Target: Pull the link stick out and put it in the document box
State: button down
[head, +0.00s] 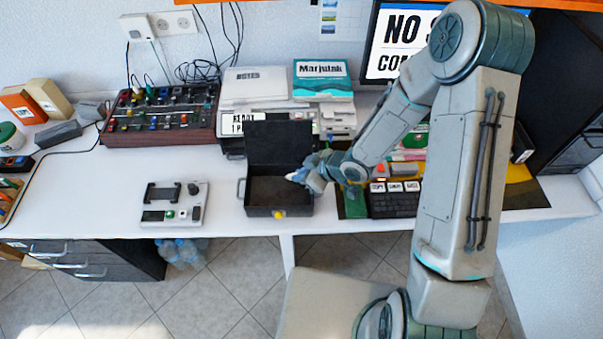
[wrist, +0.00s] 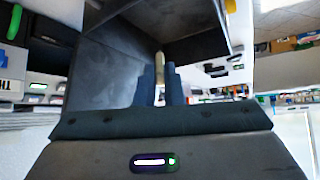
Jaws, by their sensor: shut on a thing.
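The document box (head: 260,211) is a dark open box on the desk, with its lid (head: 278,142) raised at the back and a yellow catch on its front. My gripper (head: 296,177) is at the right side of the box's opening, reaching in from the right. In the wrist view my two dark fingers are shut on the link stick (wrist: 159,61), a small pale stick that shows its tip between them. The dark box (wrist: 115,68) fills much of the wrist view beside and above the fingers. The stick is too small to make out clearly in the head view.
A grey device with a handle (head: 193,203) lies left of the box. A control panel with knobs (head: 160,115) and a printer (head: 254,90) stand behind. Bare desk shows at left.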

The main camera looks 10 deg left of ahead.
jog(key=shift+f, duration=0.2)
jog(key=c, duration=1.5)
grip_release()
jog(key=shift+o, duration=0.2)
jog(key=p+v, duration=0.3)
jog(key=v, duration=1.1)
jog(key=shift+f, duration=0.1)
